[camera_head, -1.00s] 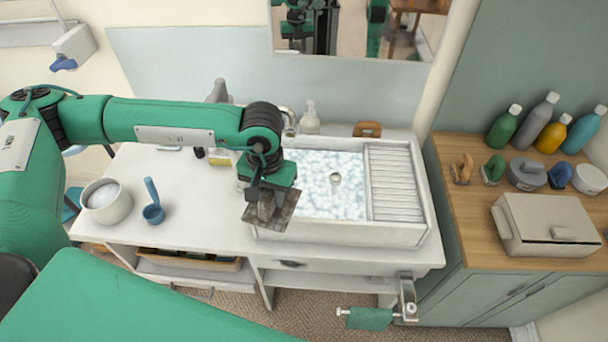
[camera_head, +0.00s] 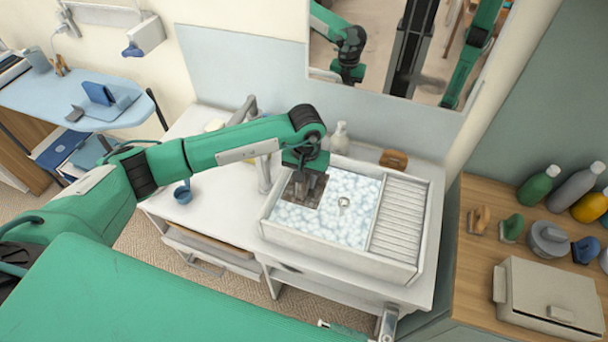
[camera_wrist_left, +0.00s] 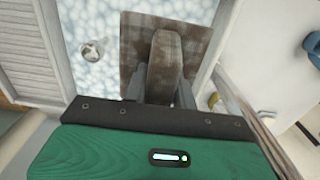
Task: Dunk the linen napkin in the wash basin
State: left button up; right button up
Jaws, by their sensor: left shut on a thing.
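The linen napkin (camera_head: 319,187) is a flat, stained brown-grey square. My left gripper (camera_head: 302,193) is shut on it and points down inside the left part of the wash basin (camera_head: 335,257). The basin is white, with pale blue sudsy water (camera_head: 350,222). The napkin looks to be at or just above the suds; I cannot tell whether it is wet. In the left wrist view the napkin (camera_wrist_left: 133,50) spreads around the fingers (camera_wrist_left: 165,65), with suds beside it. My right gripper is not in view.
A ribbed drainboard (camera_head: 399,218) fills the basin's right side. A faucet (camera_head: 262,175), a pale bottle (camera_head: 340,138) and a brown block (camera_head: 393,159) stand behind or beside it. A wooden cabinet (camera_head: 470,265) holds bottles and a case.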

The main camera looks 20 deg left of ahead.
pick_arm(q)
jog(key=shift+f, duration=0.25)
jog(key=shift+s+f, duration=0.1)
jog(key=shift+f, duration=0.55)
notch_tip(320, 180, down, 3)
jog(key=shift+r+b, duration=0.1)
jog(key=shift+b, duration=0.45)
notch_tip(320, 180, down, 9)
jog(key=b, duration=0.9)
jog(key=shift+r, duration=0.2)
jog(key=shift+f+b, duration=0.55)
jog(key=shift+b, duration=0.25)
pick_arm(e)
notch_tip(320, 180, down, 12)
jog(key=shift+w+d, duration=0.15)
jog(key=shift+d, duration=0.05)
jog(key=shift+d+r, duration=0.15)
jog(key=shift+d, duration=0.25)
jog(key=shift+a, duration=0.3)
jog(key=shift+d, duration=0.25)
